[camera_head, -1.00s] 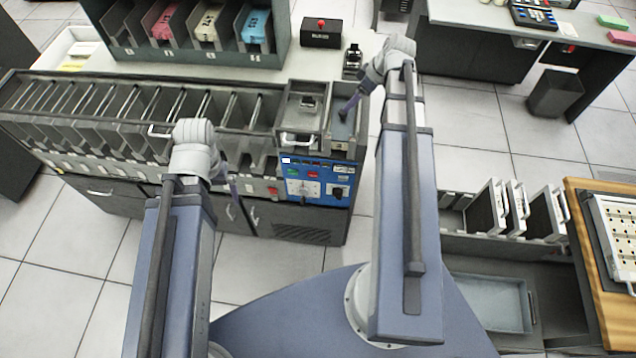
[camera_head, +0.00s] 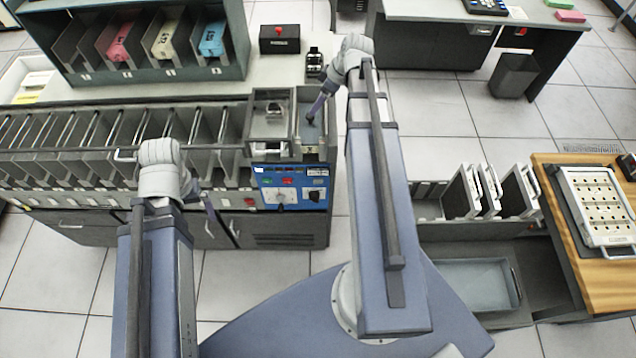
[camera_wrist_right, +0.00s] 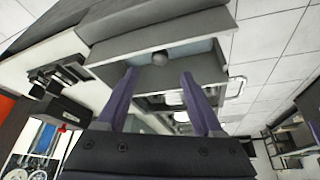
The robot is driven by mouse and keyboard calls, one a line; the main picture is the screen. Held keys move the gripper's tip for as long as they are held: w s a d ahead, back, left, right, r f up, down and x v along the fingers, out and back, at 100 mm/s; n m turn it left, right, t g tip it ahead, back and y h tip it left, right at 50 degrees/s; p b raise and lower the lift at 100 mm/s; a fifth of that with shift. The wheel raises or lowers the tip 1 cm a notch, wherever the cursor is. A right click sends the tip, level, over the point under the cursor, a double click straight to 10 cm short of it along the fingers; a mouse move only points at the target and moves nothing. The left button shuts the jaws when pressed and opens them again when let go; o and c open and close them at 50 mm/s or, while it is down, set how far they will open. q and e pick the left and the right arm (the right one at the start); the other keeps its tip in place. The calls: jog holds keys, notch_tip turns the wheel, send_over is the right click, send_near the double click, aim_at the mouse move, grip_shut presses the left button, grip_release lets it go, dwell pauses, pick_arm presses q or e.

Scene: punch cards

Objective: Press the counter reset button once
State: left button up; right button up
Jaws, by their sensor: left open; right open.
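A blue control panel (camera_head: 291,190) is on the front of the grey card machine. It carries a green button (camera_head: 267,183), a red button (camera_head: 288,181), a white dial and a black knob. Another red button (camera_head: 279,30) tops a black box at the back of the counter. The labels are too small to read, so I cannot tell which is the counter reset. My right gripper (camera_head: 312,118) is over the open bay above the panel; its open purple fingers show in the right wrist view (camera_wrist_right: 160,100). My left gripper (camera_head: 211,222) is open, left of the panel, partly hidden by its wrist.
A long rack of card pockets (camera_head: 80,150) runs left of the panel. A small black device (camera_head: 314,64) stands on the counter behind my right gripper. A grey rack with white frames (camera_head: 475,195) and a wooden table (camera_head: 590,275) are at right. Open floor lies between.

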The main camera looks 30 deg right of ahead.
grip_shut()
dwell(0.3)
dwell(1.2)
